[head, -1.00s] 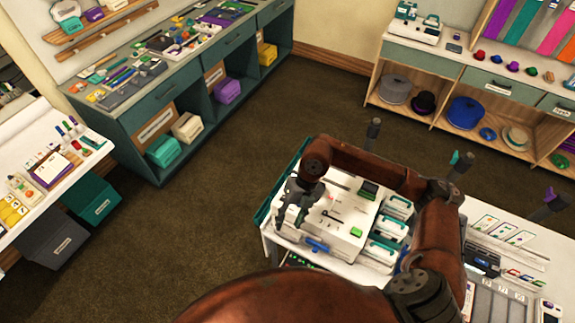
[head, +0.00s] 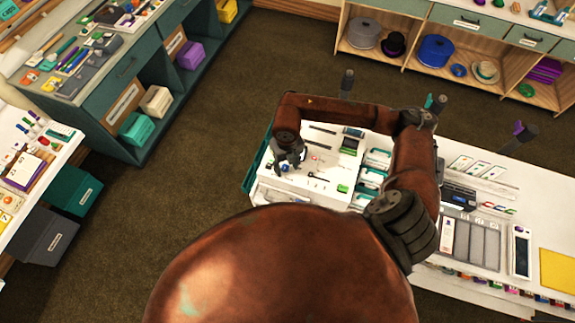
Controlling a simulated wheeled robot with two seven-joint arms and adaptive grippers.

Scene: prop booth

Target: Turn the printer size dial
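The white printer (head: 330,168) sits on the left end of the white table, with a small dark screen and a green button (head: 342,188) on its top. Small dark, red and blue parts show on its top beside my gripper; I cannot tell which one is the size dial. My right gripper (head: 289,164) points down over the left part of the printer's top. It looks very close to the surface, but contact cannot be told. Its fingertips are small and dark, so open or shut is unclear. My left gripper is out of view.
White boxes with teal handles (head: 375,160) stand right of the printer. Farther right are a grey sectioned tray (head: 470,240) and a yellow sheet (head: 557,268). Shelves with hats and a teal workbench (head: 107,90) line the room. The brown floor left of the table is clear.

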